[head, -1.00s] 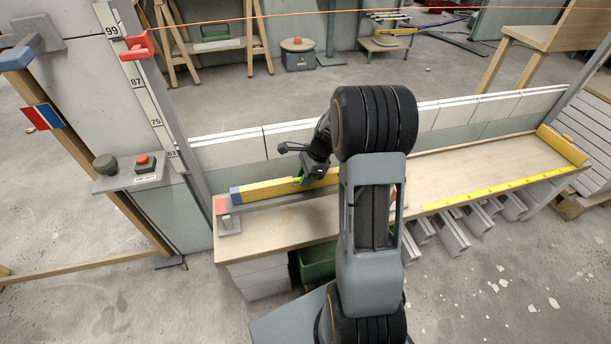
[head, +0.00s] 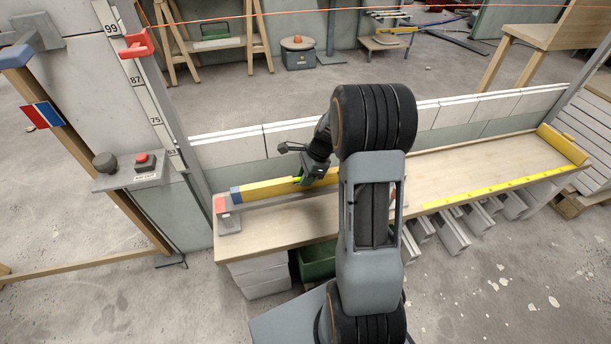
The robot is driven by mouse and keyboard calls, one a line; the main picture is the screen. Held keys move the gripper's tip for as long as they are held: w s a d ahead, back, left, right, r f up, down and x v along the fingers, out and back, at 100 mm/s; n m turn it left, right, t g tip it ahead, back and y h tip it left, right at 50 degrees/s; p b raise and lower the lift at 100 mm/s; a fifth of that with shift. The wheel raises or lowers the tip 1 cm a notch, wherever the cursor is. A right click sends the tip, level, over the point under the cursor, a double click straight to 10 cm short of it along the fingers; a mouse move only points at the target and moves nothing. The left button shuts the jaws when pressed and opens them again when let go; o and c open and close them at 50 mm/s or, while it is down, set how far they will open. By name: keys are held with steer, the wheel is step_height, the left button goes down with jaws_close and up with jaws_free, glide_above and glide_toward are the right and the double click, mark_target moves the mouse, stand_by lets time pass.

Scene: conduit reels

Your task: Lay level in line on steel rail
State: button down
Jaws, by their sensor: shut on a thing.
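The level (head: 265,190) is a long yellow bar with a blue end cap, at the left part of the wooden bench in the head view. It lies along the grey steel rail (head: 268,202), roughly parallel to it; I cannot tell whether it touches the rail along its whole length. My gripper (head: 306,178) is shut on the level near its visible middle, reaching down from above. My arm hides the level's right end and the right part of the rail.
A low white block wall (head: 230,148) stands behind. A post with a red clamp (head: 137,45) rises at left.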

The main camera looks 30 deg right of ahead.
steer(key=c, duration=0.8)
jaws_free()
steer(key=shift+c, duration=0.2)
